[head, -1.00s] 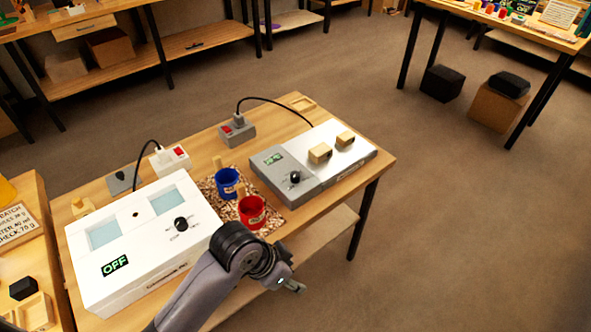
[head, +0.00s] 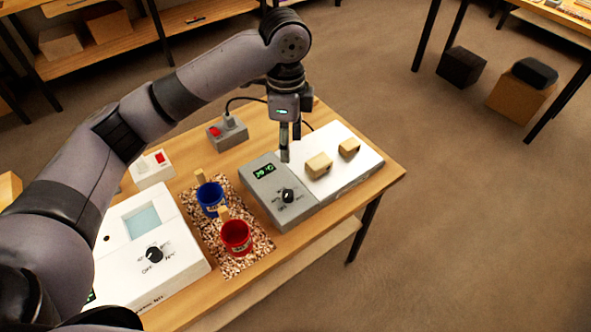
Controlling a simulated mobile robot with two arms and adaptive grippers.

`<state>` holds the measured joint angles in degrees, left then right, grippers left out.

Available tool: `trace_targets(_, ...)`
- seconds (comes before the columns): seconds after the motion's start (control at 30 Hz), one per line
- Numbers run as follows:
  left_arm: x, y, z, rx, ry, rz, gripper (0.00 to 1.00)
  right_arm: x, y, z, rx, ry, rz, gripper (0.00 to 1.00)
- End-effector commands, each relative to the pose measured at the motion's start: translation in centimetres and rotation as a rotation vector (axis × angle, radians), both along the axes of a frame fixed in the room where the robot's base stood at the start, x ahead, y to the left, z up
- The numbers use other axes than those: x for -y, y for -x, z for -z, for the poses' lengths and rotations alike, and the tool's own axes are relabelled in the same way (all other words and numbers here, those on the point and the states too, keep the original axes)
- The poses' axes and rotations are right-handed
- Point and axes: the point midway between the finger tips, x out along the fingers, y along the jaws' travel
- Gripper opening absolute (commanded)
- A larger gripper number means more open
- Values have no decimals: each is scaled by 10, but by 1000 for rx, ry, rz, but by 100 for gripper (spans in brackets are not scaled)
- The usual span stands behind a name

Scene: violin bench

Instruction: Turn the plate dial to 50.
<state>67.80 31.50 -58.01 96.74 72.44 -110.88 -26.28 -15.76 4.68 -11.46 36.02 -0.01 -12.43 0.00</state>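A unit with a white plate (head: 345,180) and a grey control panel (head: 270,198) stands on the wooden bench. The panel carries a black dial (head: 288,196) with small printed marks and a green-lit display (head: 264,171). The dial's setting and the display digits are too small to read surely. My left gripper (head: 286,158) points down above the far part of this unit, behind the dial in the picture and seemingly apart from it. Its fingers hold nothing visible, and their gap is not clear from this side. My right gripper is out of view.
Two wooden blocks (head: 318,166) sit on the white plate. A blue pot (head: 211,198) and a red pot (head: 237,237) stand on a speckled mat (head: 262,249). A white box (head: 180,262) with another black dial is at left, partly behind my arm. A grey switch box (head: 228,134) stands behind.

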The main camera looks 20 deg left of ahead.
Motion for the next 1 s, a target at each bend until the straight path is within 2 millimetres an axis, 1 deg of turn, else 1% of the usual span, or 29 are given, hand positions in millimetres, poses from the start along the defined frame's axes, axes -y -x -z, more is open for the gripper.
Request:
trace_targets(0.07, -2, 0, 2, -5, -4, 1, 44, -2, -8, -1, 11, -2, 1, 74)
trace_targets(0.13, -2, 0, 8, -7, -5, 1, 44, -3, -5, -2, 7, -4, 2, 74)
trace_targets(0.17, -2, 0, 12, -7, -5, 1, 44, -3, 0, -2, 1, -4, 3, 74)
trace_targets(0.33, -2, 1, 44, -8, -5, 0, 44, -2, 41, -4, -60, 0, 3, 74)
trace_targets(0.4, -2, 2, 60, -7, -5, 0, 44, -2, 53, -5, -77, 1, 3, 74)
trace_targets(0.47, -2, 2, 73, -7, -4, -1, 44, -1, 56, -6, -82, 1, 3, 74)
trace_targets(0.57, -2, 2, 95, -7, -4, 0, 44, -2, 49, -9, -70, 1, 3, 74)
trace_targets(0.7, -2, 2, 124, -5, -4, -1, 44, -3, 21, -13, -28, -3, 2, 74)
trace_targets(0.8, -2, 3, 143, -4, -3, 1, 44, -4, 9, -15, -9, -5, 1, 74)
trace_targets(0.87, -1, 2, 151, -3, -4, 2, 44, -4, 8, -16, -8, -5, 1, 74)
trace_targets(1.0, -1, 2, 166, -2, -3, 1, 44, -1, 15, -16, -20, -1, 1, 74)
